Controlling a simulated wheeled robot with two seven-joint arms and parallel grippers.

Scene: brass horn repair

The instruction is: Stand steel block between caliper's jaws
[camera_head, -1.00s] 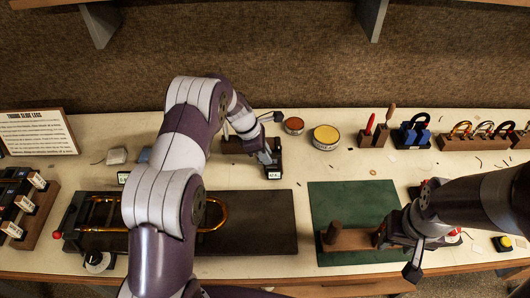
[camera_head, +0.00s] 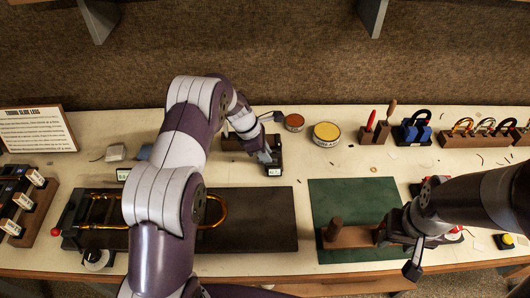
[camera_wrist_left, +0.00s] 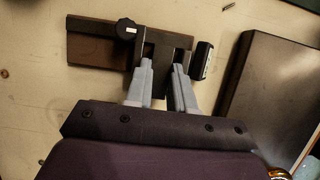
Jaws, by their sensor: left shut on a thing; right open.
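The caliper (camera_head: 274,160) is dark, with a small lit display, and lies at the table's middle by a brown wooden block (camera_head: 232,143). In the left wrist view its dark frame (camera_wrist_left: 165,38) runs beside the wooden block, with a round knob at the left and the display (camera_wrist_left: 203,60) at the right. My left gripper (camera_head: 264,157) is down at the caliper. My right gripper (camera_head: 384,235) is open beside a wooden stand.
The wooden stand (camera_head: 355,238) with a dark upright peg sits on a green mat (camera_head: 350,195). A dark board (camera_head: 262,215) with brass tubing lies in front of the caliper. Two tins, one yellow (camera_head: 326,132), stand behind right. Tool racks line the right back.

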